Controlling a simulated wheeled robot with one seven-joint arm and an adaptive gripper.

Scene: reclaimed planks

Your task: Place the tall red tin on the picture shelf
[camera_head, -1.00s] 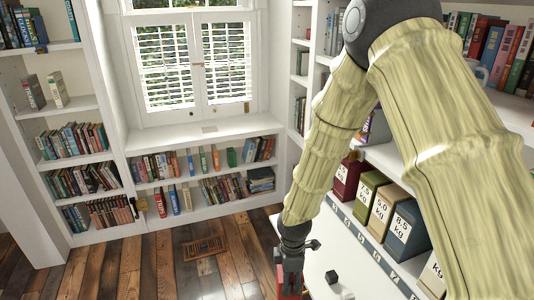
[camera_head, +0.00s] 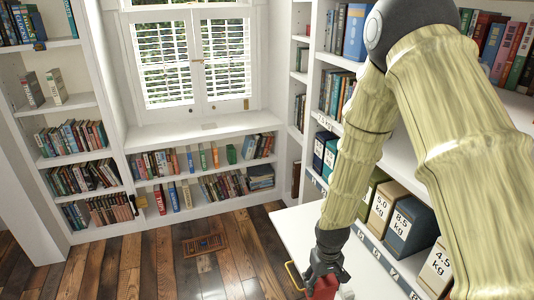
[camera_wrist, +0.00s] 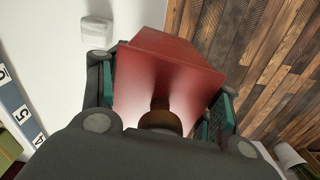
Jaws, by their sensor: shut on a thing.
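My gripper (camera_head: 328,268) is shut on the red tin (camera_head: 324,288), low in the head view at the white worktop (camera_head: 290,226). In the wrist view the red tin (camera_wrist: 165,70) fills the middle, between my gripper's two teal-padded fingers (camera_wrist: 163,100). Its lower end is out of the head view, so I cannot tell whether it touches the worktop. A shelf at the right has a blue-grey strip of marks along its front edge (camera_head: 378,252). Labelled tins stand on it, including a dark blue 8.5 kg tin (camera_head: 410,226) and a cream 5.0 kg tin (camera_head: 384,209).
A small white block (camera_wrist: 97,31) lies on the white surface in the wrist view. A yellow handle-like loop (camera_head: 292,275) is at the worktop's left edge. Another labelled tin, 4.5 kg (camera_head: 436,268), stands nearer. My arm hides part of the shelf. The plank floor (camera_head: 230,265) is open at left.

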